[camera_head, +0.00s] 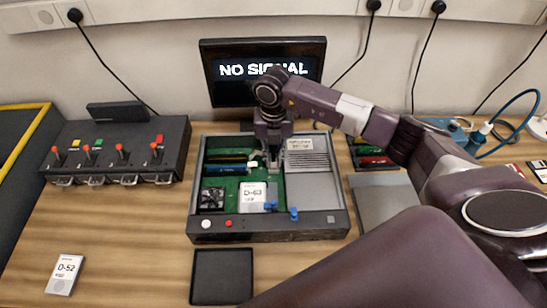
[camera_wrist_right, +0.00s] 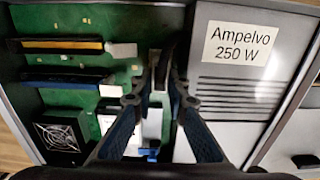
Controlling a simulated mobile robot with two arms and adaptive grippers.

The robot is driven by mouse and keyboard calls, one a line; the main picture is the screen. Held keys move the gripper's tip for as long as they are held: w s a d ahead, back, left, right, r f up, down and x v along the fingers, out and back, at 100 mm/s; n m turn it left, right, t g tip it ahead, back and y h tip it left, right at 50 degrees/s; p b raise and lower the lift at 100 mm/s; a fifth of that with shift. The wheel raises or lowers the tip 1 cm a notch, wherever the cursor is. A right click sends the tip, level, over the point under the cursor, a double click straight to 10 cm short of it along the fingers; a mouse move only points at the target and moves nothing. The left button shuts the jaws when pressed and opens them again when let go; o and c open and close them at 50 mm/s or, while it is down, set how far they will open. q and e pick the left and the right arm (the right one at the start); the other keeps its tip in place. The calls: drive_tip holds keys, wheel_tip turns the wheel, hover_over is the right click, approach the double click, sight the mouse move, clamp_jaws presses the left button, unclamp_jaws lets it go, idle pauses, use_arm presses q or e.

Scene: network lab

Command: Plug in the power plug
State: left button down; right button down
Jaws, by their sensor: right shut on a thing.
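My right gripper (camera_head: 272,165) reaches down into the open computer case (camera_head: 268,231), beside the power supply (camera_head: 309,158). In the right wrist view the fingers of my right gripper (camera_wrist_right: 160,75) are closed on a small pale plug (camera_wrist_right: 156,84), mostly hidden between the fingertips. The green circuit board (camera_wrist_right: 70,22) lies below and to the left of the fingers. The power supply, labelled "Ampelvo 250 W", also shows in the wrist view (camera_wrist_right: 240,85). I cannot tell whether the plug touches or sits in a socket. My left gripper is not in view.
A monitor (camera_head: 263,90) reading "NO SIGNAL" stands behind the case. A drive marked D-63 (camera_head: 252,197) and a fan (camera_head: 213,199) sit inside. A box with red levers (camera_head: 118,150) stands left. A D-52 drive (camera_head: 64,275) and black tray (camera_head: 222,277) lie in front.

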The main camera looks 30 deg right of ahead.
drive_tip(key=shift+s+f+b, duration=0.1)
drive_tip(key=shift+f+b, duration=0.45)
drive_tip(key=shift+f, duration=0.15)
idle(0.8)
